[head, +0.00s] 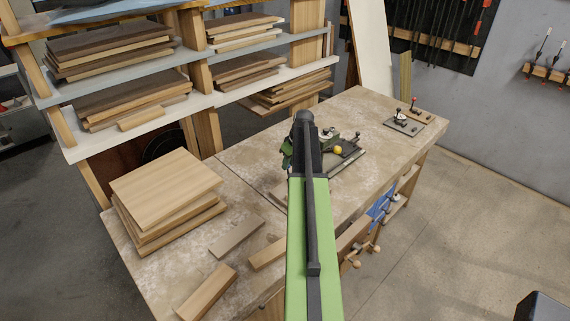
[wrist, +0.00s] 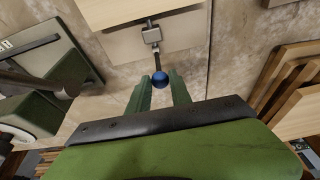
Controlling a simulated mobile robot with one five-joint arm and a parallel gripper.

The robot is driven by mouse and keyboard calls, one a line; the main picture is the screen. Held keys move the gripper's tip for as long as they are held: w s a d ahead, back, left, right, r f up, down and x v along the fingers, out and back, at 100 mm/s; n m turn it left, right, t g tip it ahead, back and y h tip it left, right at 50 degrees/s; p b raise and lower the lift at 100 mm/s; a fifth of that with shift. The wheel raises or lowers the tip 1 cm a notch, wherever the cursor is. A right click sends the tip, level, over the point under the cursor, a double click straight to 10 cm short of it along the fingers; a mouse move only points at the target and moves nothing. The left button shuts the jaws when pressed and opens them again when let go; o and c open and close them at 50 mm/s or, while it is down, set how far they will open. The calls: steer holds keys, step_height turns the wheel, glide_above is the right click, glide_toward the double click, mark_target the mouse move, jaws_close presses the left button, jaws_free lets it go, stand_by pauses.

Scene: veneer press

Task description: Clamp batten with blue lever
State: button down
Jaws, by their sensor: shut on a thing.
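The blue knob (wrist: 161,86) of the lever shows in the wrist view at the tips of my gripper (wrist: 160,77). The two green fingers are closed on it, one on each side. A thin dark rod runs from the knob up to a grey metal clamp (wrist: 152,35). A light wooden strip, likely the batten (wrist: 112,9), lies at the top of the wrist view, partly cut off.
A yellow-knobbed lever (head: 338,150) stands just right of my arm on the bench (head: 235,180). Further clamps on a grey plate (head: 403,124) are at the far right. A board stack (head: 165,190) and loose boards lie on the left. The shelf (head: 225,98) stands behind.

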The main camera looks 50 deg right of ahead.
steer(key=shift+s, duration=0.45)
steer(key=shift+s, duration=0.45)
steer(key=c, duration=1.3)
jaws_free()
steer(key=shift+r, duration=0.1)
